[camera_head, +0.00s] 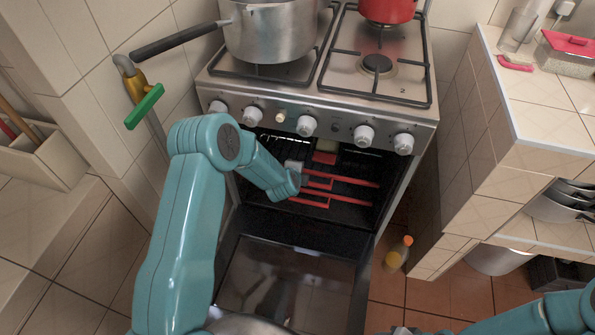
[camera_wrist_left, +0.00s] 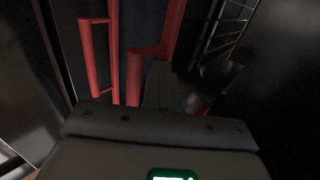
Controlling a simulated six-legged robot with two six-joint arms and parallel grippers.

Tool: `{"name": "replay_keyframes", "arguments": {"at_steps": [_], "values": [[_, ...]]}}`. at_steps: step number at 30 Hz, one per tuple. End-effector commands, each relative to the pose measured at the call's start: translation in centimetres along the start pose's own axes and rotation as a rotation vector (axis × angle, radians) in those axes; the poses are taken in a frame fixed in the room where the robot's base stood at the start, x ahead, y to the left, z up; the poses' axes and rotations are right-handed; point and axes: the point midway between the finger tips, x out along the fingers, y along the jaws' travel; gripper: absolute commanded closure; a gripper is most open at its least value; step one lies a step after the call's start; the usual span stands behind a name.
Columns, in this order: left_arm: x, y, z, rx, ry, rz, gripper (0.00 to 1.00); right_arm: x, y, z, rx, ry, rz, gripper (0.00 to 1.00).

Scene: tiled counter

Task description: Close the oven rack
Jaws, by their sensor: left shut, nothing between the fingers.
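The oven (camera_head: 320,125) stands open, with its dark glass door (camera_head: 290,280) folded down in front. Inside are red rack bars, an upper one (camera_head: 345,179) and a lower one (camera_head: 310,202). In the left wrist view, red bars also show upright (camera_wrist_left: 112,60) and near the middle (camera_wrist_left: 170,30), with a wire rack (camera_wrist_left: 222,30) at upper right. My left gripper (camera_head: 300,172) reaches into the oven mouth beside the red bars. It is shut and empty; its dark fingers (camera_wrist_left: 160,85) show near a red bar, and contact is unclear.
A steel pot (camera_head: 270,30) and a red pot (camera_head: 387,10) stand on the hob above a row of knobs. A tiled counter (camera_head: 545,110) is on the right. An orange-capped bottle (camera_head: 396,255) stands on the floor right of the oven.

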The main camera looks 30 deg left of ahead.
Motion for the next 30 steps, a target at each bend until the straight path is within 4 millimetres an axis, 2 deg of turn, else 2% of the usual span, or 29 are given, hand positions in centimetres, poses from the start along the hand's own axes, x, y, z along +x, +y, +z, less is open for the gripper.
{"name": "replay_keyframes", "arguments": {"at_steps": [10, 14, 17, 24, 30], "values": [[0.0, -0.5, 0.1, 0.003, -0.002, -0.015, 1.00, 0.0, 0.0, 0.0, 0.000, 0.000, 0.000, 0.55], [-1.3, -0.7, 0.0, 0.004, -0.001, -0.014, 1.00, -0.3, -0.1, 0.0, 0.000, 0.000, 0.000, 0.55], [-3.4, -0.6, 0.0, 0.003, 0.000, -0.012, 1.00, -0.7, -0.2, 0.0, 0.000, 0.000, 0.000, 0.55], [-10.0, -0.4, 0.0, 0.003, 0.001, -0.010, 1.00, -1.6, -0.6, 0.0, 0.000, 0.000, 0.000, 0.55], [-14.2, -0.2, 0.0, 0.001, 0.000, -0.007, 1.00, -2.1, -0.8, 0.0, 0.000, 0.000, 0.000, 0.55]]}}
